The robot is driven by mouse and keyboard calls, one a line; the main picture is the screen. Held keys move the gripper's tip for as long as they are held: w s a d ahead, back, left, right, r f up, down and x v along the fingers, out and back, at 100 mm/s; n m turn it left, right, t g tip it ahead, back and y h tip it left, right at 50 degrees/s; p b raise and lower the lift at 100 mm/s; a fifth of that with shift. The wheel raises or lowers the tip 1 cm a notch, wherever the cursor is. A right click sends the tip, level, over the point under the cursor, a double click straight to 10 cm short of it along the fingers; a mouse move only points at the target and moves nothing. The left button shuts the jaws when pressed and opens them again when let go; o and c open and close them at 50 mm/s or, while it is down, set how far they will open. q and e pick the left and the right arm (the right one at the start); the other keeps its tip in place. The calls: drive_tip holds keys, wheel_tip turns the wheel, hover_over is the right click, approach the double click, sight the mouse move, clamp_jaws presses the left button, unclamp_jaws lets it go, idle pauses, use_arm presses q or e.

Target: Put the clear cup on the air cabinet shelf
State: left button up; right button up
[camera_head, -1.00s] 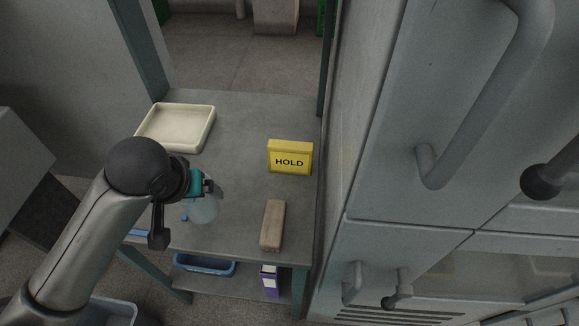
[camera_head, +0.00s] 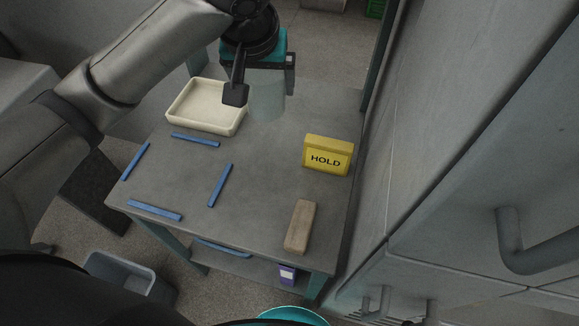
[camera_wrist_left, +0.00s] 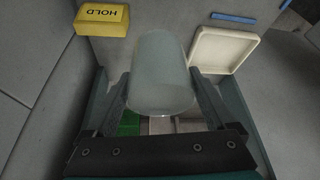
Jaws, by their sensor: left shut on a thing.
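The clear cup (camera_head: 267,97) is a pale, translucent cup held by my left gripper (camera_head: 264,66) above the far part of the grey table. In the left wrist view the cup (camera_wrist_left: 160,72) sits between the two fingers of the left gripper (camera_wrist_left: 162,100), which is shut on it. A grey cabinet front (camera_head: 450,150) with bar handles fills the right side of the head view. I see no open shelf in it, and cannot tell whether it is the air cabinet. My right gripper's fingers are not in view.
On the table (camera_head: 265,190) are a cream tray (camera_head: 242,124), a yellow HOLD block (camera_head: 328,155), a tan block (camera_head: 300,227) and several blue strips (camera_head: 220,186). A grey-blue bin (camera_head: 118,276) stands on the floor.

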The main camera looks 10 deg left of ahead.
use_arm(q)
wheel_tip(320, 180, down, 18)
drive_tip(key=b, duration=0.6)
drive_tip(key=shift+a+r, duration=0.1)
drive_tip(key=shift+f, duration=0.85)
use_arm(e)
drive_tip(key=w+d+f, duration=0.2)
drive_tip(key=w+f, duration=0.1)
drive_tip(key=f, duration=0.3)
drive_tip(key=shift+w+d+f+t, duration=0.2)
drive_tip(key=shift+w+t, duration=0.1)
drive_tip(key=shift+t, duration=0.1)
use_arm(q)
drive_tip(key=o, duration=0.9)
drive_tip(key=shift+f, duration=0.15)
drive_tip(key=shift+o, duration=0.7)
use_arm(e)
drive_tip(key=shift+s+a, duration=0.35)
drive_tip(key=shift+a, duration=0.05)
